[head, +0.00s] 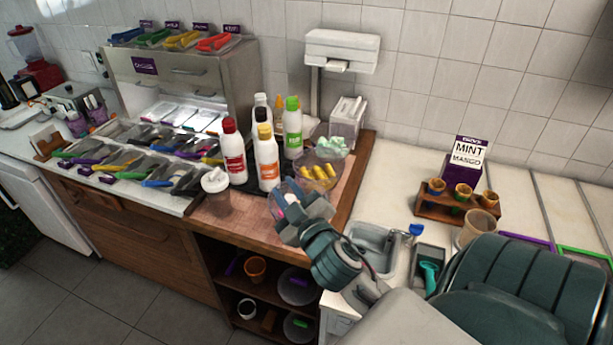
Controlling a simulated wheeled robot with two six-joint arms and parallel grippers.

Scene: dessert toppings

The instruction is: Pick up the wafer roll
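My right gripper (283,207) reaches in from the lower right over the front of the wooden counter. Its fingers are beside a clear container with something pinkish in it, just in front of the bottles. The fingers are small and partly hidden, so I cannot tell whether they are open or shut. I cannot make out a wafer roll for certain. A clear bowl (315,184) with yellow pieces stands just behind and right of the gripper. A clear cup with a white top (215,181) stands to its left. My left gripper is not in view.
Several sauce bottles, including a red-capped one (233,152) and a yellow-capped one (267,160), crowd the counter behind the gripper. Topping trays (140,160) with coloured scoops lie left. A sink (372,238) and cone stand (452,209) are at right. The wooden counter's front edge lies below the gripper.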

